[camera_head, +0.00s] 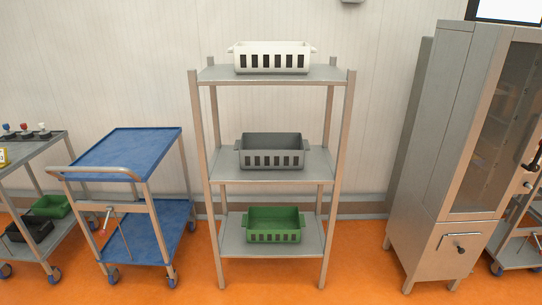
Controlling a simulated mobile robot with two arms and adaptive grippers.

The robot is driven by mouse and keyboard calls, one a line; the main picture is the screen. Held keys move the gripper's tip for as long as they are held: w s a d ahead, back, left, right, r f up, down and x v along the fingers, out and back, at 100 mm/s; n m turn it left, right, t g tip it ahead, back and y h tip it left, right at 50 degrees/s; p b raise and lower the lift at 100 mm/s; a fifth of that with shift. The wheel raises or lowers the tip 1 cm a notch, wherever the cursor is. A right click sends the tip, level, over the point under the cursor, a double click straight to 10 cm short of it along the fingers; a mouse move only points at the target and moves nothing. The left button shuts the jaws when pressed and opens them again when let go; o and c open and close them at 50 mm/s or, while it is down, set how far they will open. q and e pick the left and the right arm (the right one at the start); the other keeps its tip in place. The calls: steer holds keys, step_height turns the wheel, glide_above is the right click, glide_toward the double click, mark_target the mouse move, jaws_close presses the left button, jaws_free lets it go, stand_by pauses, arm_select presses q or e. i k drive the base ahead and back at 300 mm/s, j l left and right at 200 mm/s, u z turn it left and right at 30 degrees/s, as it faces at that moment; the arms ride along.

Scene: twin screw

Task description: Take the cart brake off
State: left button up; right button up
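A cart with a blue top shelf (128,146) and a blue lower shelf (160,228) stands left of centre on caster wheels. Its grey push handle (92,171) is at its front left. The shelves are empty. Neither of my grippers is in view.
A grey shelf rack (272,165) with white, grey and green baskets stands right of the cart. A grey cart (45,148) with bins is close on the left. A metal cabinet (440,150) stands at right. Orange floor in front is clear.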

mark_target(103, 232)
steer(key=u, duration=1.3)
steer(key=i+u, duration=0.25)
steer(key=i, duration=0.2)
steer(key=i+l+u, duration=0.25)
steer(key=i, duration=0.2)
steer(key=i+l+u, duration=0.2)
steer(key=i, duration=0.25)
steer(key=i+l+u, duration=0.25)
steer(key=i, duration=0.2)
